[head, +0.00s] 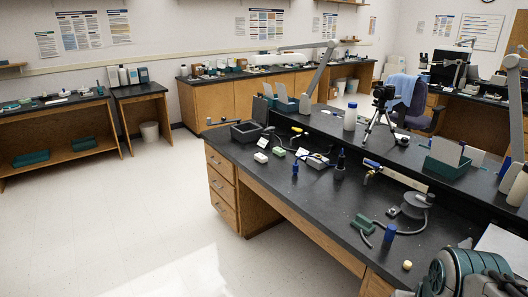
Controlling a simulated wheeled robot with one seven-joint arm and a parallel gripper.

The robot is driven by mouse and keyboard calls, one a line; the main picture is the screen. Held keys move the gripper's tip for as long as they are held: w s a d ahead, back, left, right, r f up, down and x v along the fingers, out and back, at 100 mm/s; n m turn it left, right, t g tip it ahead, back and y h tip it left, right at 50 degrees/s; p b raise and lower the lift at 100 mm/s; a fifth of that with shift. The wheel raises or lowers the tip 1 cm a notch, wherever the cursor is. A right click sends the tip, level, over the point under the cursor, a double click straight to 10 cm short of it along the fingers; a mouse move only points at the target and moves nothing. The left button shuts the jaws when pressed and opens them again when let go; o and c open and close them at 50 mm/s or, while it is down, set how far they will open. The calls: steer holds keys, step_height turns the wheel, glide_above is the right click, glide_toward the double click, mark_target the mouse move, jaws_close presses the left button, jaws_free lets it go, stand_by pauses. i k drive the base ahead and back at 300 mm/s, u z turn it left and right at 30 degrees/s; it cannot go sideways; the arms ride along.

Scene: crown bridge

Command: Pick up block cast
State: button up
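I cannot tell for sure which thing is the block cast. In the head view, a small pale block (261,157) lies on the near black bench (310,195), and a small pale-green block (279,152) lies just right of it. A green block (362,223) sits further right, near the bench's front edge. A small cream piece (407,265) lies nearer to me. Part of my arm shows at the bottom right corner, but no fingertips of my gripper can be seen.
A dark open box (246,131) stands at the bench's left end. Drawers (222,187) front the bench. The floor (130,220) at left is clear.

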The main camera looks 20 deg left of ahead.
mark_target(279, 152)
steer(key=u, duration=0.95)
steer(key=i, duration=0.95)
steer(key=u, duration=0.95)
steer(key=i, duration=1.5)
steer(key=z, duration=0.65)
steer(key=i, duration=1)
steer(key=z, duration=1.5)
steer(key=i, duration=0.4)
steer(key=z, duration=0.4)
